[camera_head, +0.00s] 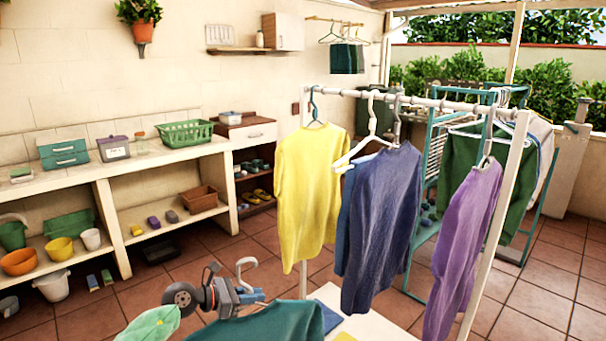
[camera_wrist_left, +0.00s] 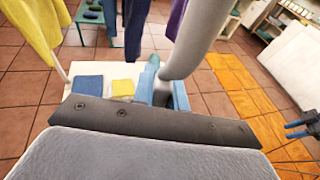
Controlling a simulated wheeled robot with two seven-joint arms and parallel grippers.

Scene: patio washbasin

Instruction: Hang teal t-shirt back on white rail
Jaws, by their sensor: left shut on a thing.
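The teal t-shirt (camera_head: 270,325) hangs at the bottom of the head view, its lower part cut off by the frame. My left gripper (camera_head: 240,297) is shut on its grey hanger, just below the upright hook (camera_head: 246,270). In the left wrist view the hook (camera_wrist_left: 200,40) rises large between the blue fingers (camera_wrist_left: 165,92). The white rail (camera_head: 430,103) stands beyond and higher, apart from the hook. A dark and blue part at the right edge of the wrist view looks like my right gripper (camera_wrist_left: 298,130); its opening is unclear.
The rail carries a yellow shirt (camera_head: 305,185), a navy shirt (camera_head: 380,220) and a purple shirt (camera_head: 465,245). A bare white hanger (camera_head: 372,125) hangs between yellow and navy. Blue and yellow folded cloths (camera_wrist_left: 88,86) lie on a white surface below. A teal drying rack (camera_head: 430,190) stands behind.

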